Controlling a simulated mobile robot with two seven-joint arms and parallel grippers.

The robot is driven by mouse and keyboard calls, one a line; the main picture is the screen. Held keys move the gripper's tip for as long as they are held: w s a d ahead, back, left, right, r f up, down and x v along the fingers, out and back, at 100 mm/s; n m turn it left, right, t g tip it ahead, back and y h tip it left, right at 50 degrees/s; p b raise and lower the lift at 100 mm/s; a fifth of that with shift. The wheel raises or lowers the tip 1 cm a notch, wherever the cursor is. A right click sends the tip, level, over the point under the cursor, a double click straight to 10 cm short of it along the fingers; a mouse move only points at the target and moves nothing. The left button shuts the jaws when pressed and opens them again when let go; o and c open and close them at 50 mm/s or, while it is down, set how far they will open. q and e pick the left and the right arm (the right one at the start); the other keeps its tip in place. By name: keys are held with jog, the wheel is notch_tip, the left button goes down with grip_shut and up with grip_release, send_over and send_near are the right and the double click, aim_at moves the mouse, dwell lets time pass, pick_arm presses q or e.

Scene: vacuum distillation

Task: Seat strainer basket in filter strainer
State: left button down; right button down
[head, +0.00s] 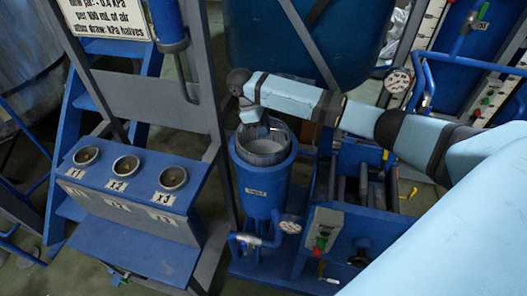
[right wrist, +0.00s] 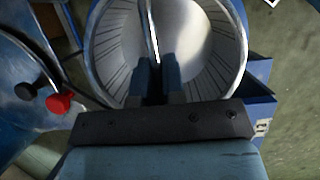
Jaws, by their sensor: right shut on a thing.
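The filter strainer (head: 262,200) is an upright blue cylinder with an open top, in the middle of the head view. The grey strainer basket (head: 265,152) is at its mouth, at least partly inside; how deep it sits I cannot tell. My right gripper (head: 254,131) is above the mouth, pointing down. In the right wrist view, my right gripper (right wrist: 159,82) is shut on the thin handle bar (right wrist: 151,25) of the basket (right wrist: 195,45), whose round ribbed wall shows around the fingers. My left gripper is not in view.
A blue-grey stand (head: 130,215) with several round sockets is left of the strainer. A pressure gauge (head: 290,224) and pipe are at its lower front. A control box (head: 335,238) is to the right. A large blue tank (head: 275,45) stands behind.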

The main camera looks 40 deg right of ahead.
notch_tip(320, 180, down, 9)
jog(key=shift+r+p, duration=0.15)
jog(key=shift+p, duration=0.2)
jog(key=c, duration=1.7)
grip_release()
jog(key=o, duration=0.5)
